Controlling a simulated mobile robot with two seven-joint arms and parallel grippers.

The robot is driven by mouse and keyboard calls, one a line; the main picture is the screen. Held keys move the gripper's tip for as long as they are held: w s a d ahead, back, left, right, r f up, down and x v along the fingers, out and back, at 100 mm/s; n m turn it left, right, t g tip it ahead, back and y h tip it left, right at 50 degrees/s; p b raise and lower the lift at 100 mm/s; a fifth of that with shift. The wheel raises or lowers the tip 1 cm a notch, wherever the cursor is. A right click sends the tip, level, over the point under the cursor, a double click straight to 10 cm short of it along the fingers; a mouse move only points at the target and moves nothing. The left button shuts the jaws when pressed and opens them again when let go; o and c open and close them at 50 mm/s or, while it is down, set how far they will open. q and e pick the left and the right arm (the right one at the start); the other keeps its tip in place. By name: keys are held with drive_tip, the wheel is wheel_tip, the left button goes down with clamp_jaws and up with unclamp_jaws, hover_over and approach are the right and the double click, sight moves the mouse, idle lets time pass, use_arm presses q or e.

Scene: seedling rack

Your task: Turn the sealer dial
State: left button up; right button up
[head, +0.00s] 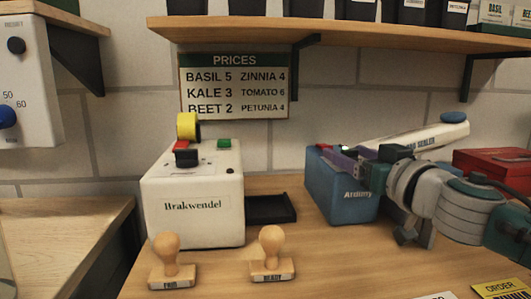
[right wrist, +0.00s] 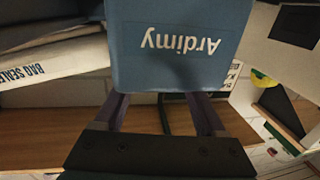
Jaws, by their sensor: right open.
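The bag sealer is a blue box (head: 345,200) marked "Ardimy" with a raised pale lever arm (head: 415,135) lettered "BAG SEALER". A small green light shows on its top. My right gripper (head: 356,154) is at the top of the blue box, its purple fingers reaching over it from the right. In the right wrist view, the blue box (right wrist: 180,60) appears upside down, and the spread fingers run behind its edge, hiding their tips. I cannot make out the sealer dial; the gripper covers part of the box top. My left gripper is not in view.
A white Brakwendel machine (head: 195,205) with a yellow roll stands left of the sealer, beside a black tray (head: 268,207). Two wooden stamps (head: 172,262) (head: 272,255) stand in front. A red box (head: 490,162) is behind my right arm. A shelf (head: 350,32) hangs above.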

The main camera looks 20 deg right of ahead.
drive_tip(key=shift+w, duration=0.4)
clamp_jaws()
idle(0.4)
